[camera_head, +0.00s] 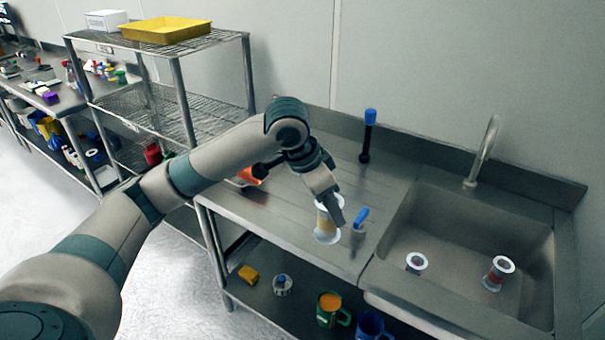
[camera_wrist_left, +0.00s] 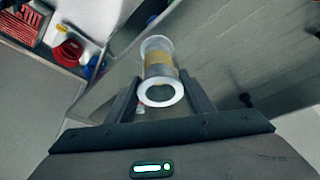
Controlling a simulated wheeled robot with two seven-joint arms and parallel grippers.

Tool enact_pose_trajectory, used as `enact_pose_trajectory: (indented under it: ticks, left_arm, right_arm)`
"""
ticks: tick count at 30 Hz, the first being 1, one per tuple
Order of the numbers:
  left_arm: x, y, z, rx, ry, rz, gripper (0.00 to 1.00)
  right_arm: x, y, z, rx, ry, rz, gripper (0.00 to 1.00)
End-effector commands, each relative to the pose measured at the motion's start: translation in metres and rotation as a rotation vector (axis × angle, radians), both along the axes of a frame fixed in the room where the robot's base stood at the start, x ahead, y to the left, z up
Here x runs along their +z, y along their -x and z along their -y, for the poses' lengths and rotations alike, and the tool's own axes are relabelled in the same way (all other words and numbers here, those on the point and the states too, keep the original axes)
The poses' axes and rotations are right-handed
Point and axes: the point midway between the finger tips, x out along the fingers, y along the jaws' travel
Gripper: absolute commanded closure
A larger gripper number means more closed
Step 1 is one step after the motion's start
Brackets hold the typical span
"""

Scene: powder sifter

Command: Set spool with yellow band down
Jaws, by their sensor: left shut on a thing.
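The spool with the yellow band (camera_head: 324,222) is a pale, flanged cylinder at the front edge of the steel counter, left of the sink. My left gripper (camera_head: 332,208) is shut on it from above and partly covers it. In the left wrist view the spool (camera_wrist_left: 159,72) sits upright between the two fingers of my left gripper (camera_wrist_left: 162,95), its open end facing the camera. Its lower flange appears at or very near the counter top; I cannot tell whether it touches. My right gripper is not in view.
A blue-handled item (camera_head: 360,218) stands close to the right of the spool. The sink (camera_head: 470,215) holds two other spools, one (camera_head: 416,262) and another (camera_head: 497,272). A blue-topped post (camera_head: 368,135) stands at the back. The counter's left middle (camera_head: 285,215) is clear.

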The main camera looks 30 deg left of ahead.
Motion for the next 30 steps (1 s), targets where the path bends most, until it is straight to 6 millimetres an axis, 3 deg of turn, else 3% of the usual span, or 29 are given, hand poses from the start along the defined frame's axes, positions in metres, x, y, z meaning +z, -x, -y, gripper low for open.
enact_pose_trajectory:
  ticks: [12,30]
  left_arm:
    - [0.014,-0.022,-0.015,-0.389,-0.001,0.003,0.8]
    - [0.024,-0.033,-0.023,-0.599,-0.001,0.003,0.8]
  right_arm:
    - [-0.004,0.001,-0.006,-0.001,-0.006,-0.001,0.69]
    - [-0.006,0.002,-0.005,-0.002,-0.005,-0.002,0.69]
